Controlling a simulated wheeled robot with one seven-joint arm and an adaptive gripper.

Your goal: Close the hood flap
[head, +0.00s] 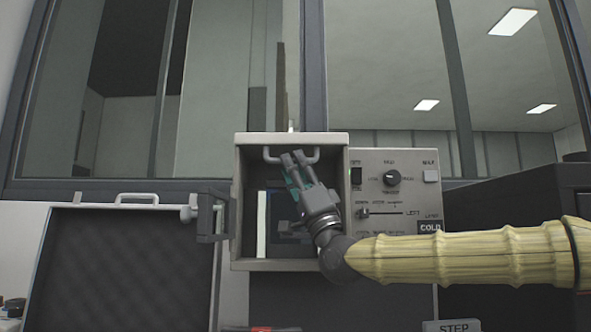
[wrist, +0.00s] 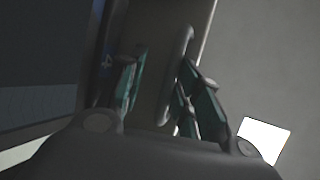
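In the wrist view the handle (wrist: 184,45) runs down between my fingers. My gripper (head: 292,157) is at the handle, fingers pointing up, with teal pads. In the wrist view my gripper (wrist: 165,90) has a clear gap between its fingers. The right finger is close to the handle; I cannot tell whether they touch. My fingers and wrist cover part of the box opening.
A control panel (head: 395,200) with a knob and slider is on the right. A step sign (head: 454,326) shows at the lower right. Windows rise behind.

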